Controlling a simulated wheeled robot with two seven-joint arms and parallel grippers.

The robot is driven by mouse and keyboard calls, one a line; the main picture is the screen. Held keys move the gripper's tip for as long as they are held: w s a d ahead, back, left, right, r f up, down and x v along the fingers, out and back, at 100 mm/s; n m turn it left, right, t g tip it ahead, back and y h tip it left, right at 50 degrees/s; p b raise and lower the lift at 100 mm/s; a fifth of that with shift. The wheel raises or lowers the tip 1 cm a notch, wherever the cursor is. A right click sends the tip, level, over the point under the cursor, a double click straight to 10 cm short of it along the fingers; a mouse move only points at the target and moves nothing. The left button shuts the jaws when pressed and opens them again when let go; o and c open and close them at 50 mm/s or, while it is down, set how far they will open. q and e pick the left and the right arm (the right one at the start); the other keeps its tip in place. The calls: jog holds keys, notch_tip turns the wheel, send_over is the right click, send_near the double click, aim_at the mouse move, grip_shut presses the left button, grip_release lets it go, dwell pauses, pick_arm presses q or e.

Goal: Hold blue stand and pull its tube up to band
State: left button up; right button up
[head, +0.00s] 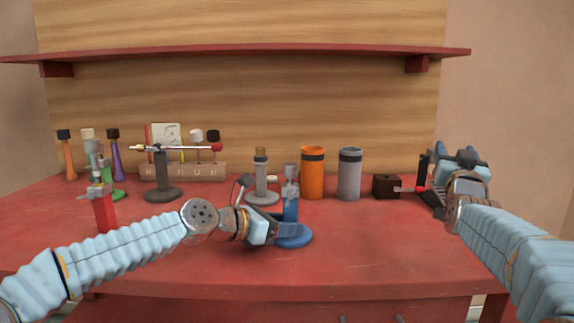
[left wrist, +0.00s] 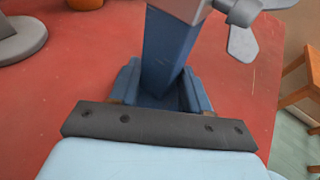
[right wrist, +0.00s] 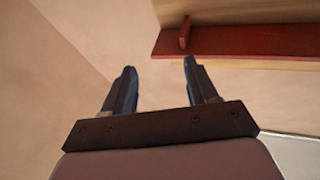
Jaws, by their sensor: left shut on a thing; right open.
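The blue stand stands upright near the middle front of the table, with a round blue base (head: 294,236) and a short blue post (head: 290,209). A grey collar with a wing screw (head: 290,186) sits at its top. My left gripper (head: 274,226) is shut on the post, low down above the base. In the left wrist view the blue post (left wrist: 165,55) is between both fingers, and the grey wing screw (left wrist: 242,28) shows above. I cannot make out a band on its tube. My right gripper (head: 443,172) is open and empty, raised at the right; the right wrist view shows its fingers apart (right wrist: 160,68).
Behind the blue stand are a grey stand (head: 262,198), an orange cylinder (head: 313,178) and a grey cylinder (head: 349,180). A dark box (head: 386,186) stands near my right gripper. A red stand (head: 104,213) is at left. The front right tabletop is clear.

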jog(key=s+a+r+n+y, duration=0.1)
jog(key=s+a+r+y, duration=0.25)
jog(key=a, duration=0.85)
jog(key=s+a+r+n+t+y, duration=0.1)
jog(key=s+a+r+n+y, duration=0.3)
jog(key=a, duration=0.8)
jog(key=s+a+r+m+y, duration=0.1)
jog(key=s+a+y, duration=0.3)
jog(key=a, duration=0.8)
jog(key=n+g+y, duration=0.2)
jog(key=n+g, duration=0.2)
jog(key=n, duration=0.1)
send_near(287, 164)
jog(key=shift+d+f+x, duration=0.1)
jog(key=shift+f+x, duration=0.05)
jog(key=shift+x, duration=1.85)
jog(key=shift+d+f+x, duration=0.15)
jog(key=shift+x, duration=1.9)
jog(key=shift+d+f+x, duration=0.1)
jog(key=shift+x, duration=1.9)
jog(key=shift+w, duration=0.1)
jog(key=shift+c, duration=0.5)
grip_shut()
